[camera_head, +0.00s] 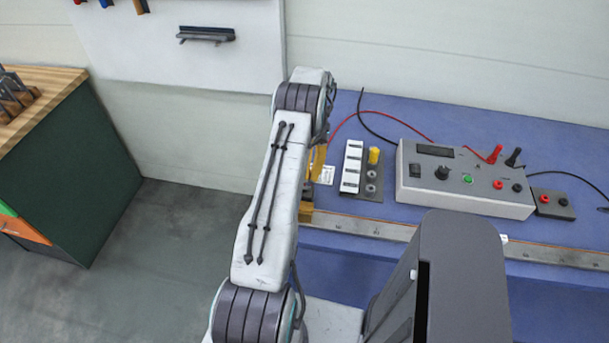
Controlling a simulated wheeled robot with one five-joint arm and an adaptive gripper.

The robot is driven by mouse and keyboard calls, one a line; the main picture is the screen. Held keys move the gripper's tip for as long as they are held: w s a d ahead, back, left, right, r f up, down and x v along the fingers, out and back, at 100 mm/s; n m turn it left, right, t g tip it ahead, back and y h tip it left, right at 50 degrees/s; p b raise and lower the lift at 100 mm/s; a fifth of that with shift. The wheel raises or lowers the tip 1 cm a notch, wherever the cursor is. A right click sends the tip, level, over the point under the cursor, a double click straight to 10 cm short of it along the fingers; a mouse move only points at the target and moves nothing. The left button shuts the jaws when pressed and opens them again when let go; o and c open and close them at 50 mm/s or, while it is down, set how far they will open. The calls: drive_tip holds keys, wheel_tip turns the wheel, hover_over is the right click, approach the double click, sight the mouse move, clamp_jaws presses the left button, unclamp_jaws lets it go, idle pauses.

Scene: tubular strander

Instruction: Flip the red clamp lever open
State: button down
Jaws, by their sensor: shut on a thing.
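My arm reaches forward and then bends down at the bench, and it covers most of my gripper (317,163). Only a narrow yellow part shows to the right of the arm, above the front edge of the blue bench. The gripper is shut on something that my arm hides. I cannot make out the red clamp lever, and the spot at the gripper's tip is behind my arm. A small brown-yellow block (306,206) shows by the arm at the left end of the metal rail (375,228). I cannot tell whether the gripper touches it.
On the blue bench (440,110) stand a grey control box (465,185) with red and black plugs, a plate with white blocks (352,167) and a yellow cap (374,155), and a small dark box (552,204). A green cabinet (80,165) stands left. Floor between is clear.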

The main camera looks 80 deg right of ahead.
drive_tip(key=shift+f, duration=0.15)
drive_tip(key=c, duration=1.3)
unclamp_jaws()
drive_tip(key=shift+s+d, duration=0.1)
drive_tip(key=shift+s, duration=0.05)
drive_tip(key=shift+o, duration=1.1)
